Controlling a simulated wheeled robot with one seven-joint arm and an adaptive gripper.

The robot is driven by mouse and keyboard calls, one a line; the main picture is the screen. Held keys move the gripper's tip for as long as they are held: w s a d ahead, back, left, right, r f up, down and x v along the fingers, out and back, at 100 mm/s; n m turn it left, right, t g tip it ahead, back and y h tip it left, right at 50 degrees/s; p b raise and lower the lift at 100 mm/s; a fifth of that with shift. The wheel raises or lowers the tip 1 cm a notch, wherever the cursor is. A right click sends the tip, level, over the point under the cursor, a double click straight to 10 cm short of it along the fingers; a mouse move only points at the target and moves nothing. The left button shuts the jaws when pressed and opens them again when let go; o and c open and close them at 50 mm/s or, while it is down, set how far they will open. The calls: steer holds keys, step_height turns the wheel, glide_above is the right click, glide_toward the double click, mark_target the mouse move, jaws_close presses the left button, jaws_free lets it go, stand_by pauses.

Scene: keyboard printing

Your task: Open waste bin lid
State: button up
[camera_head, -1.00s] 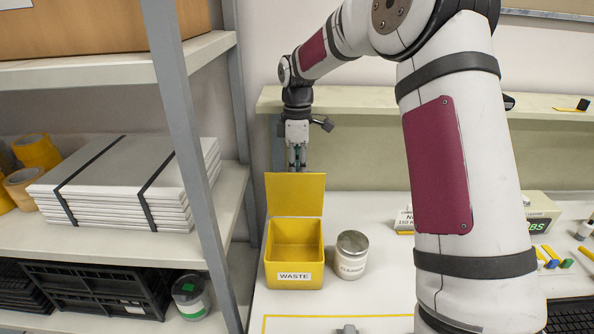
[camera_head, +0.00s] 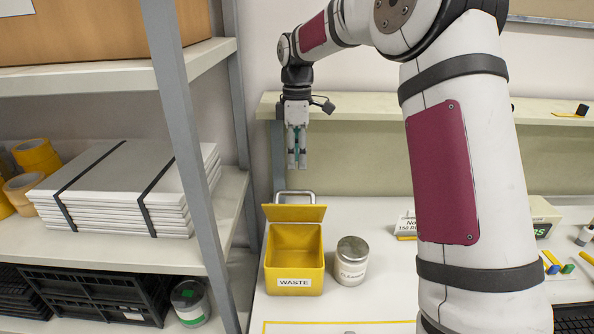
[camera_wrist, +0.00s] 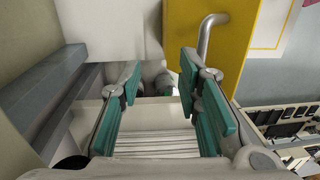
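The yellow waste bin (camera_head: 294,254) stands on the white table, its label facing the front and its inside visible. Its lid (camera_head: 294,213) is raised at the back edge and looks tipped somewhat forward over the bin. A grey bar handle (camera_head: 294,193) shows behind the lid's top edge. The handle (camera_wrist: 205,35) also shows in the wrist view against the yellow lid (camera_wrist: 232,35). My gripper (camera_head: 297,166) points down above and behind the lid, apart from it. Its fingers (camera_wrist: 165,100) are spread with nothing between them.
A metal can (camera_head: 352,262) stands close to the bin's right. A grey shelf post (camera_head: 190,150) and loaded shelves are on the left. A wall ledge (camera_head: 420,112) runs behind my gripper. A white sign (camera_head: 405,224) and small tools lie farther right.

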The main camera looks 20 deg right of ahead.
step_height(320, 180, up, 6)
steer(key=shift+w+r, duration=0.25)
steer(key=shift+d, duration=0.1)
stand_by(0.4)
